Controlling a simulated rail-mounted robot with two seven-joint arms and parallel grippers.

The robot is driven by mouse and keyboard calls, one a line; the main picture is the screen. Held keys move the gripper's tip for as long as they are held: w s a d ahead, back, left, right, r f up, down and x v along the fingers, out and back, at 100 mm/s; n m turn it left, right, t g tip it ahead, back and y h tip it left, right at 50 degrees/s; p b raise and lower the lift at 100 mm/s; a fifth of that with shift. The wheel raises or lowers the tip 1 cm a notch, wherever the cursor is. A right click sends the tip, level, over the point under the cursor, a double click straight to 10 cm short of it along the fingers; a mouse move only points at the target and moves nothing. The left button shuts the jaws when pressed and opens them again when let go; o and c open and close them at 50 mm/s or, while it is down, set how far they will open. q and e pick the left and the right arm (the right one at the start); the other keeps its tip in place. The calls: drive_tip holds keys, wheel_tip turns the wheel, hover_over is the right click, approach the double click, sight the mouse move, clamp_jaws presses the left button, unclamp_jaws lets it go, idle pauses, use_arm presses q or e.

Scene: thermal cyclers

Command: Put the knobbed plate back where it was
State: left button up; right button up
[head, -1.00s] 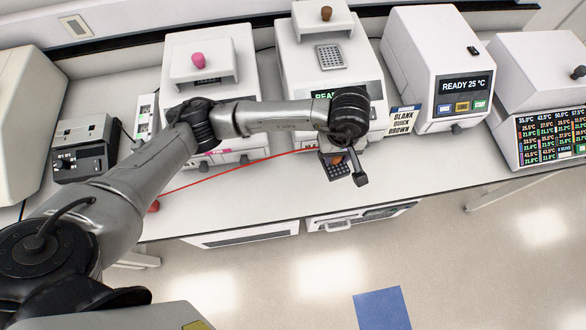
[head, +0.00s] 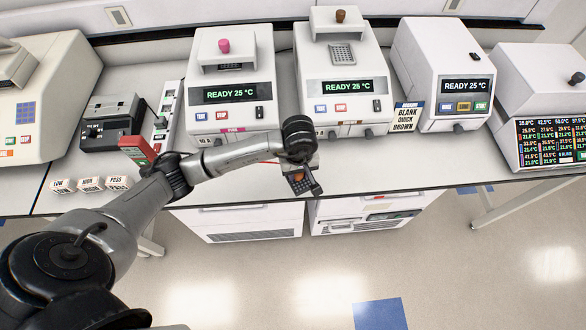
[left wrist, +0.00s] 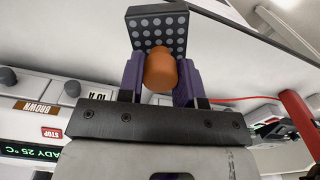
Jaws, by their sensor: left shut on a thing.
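The knobbed plate is a small dark plate (head: 305,187) with a grid of wells and an orange knob; in the left wrist view the plate (left wrist: 157,27) stands beyond the orange knob (left wrist: 160,73). My left gripper (left wrist: 160,80) has its purple fingers shut on the knob. In the head view this gripper (head: 301,172) hangs near the bench's front edge, before the cyclers. The middle cycler (head: 345,110) has a brown knob (head: 340,16) on its raised lid and a grey well block (head: 342,54) showing. The cycler to its left (head: 205,120) has a pink knob (head: 223,46). My right gripper is not in view.
A third cycler (head: 442,80) and a machine with a coloured temperature screen (head: 545,145) stand at right. A sign (head: 407,118) stands between cyclers. A dark device (head: 108,125), a red block (head: 137,151) and small labelled blocks (head: 90,184) are at left.

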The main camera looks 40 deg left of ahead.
use_arm(q)
drive_tip(key=shift+w+a+f+p, duration=0.15)
drive_tip(key=shift+w+a+f, duration=0.45)
drive_tip(key=shift+f, duration=0.6)
drive_tip(key=shift+w+a+f+p, duration=0.15)
drive_tip(key=shift+w+a+f, duration=0.15)
drive_tip(key=shift+a+f, duration=0.7)
drive_tip(key=shift+w+a+f+p, duration=0.15)
drive_tip(key=shift+w+a+f, duration=0.35)
drive_tip(key=shift+f, duration=0.85)
drive_tip(key=shift+f, duration=0.15)
drive_tip(key=o, duration=1.1)
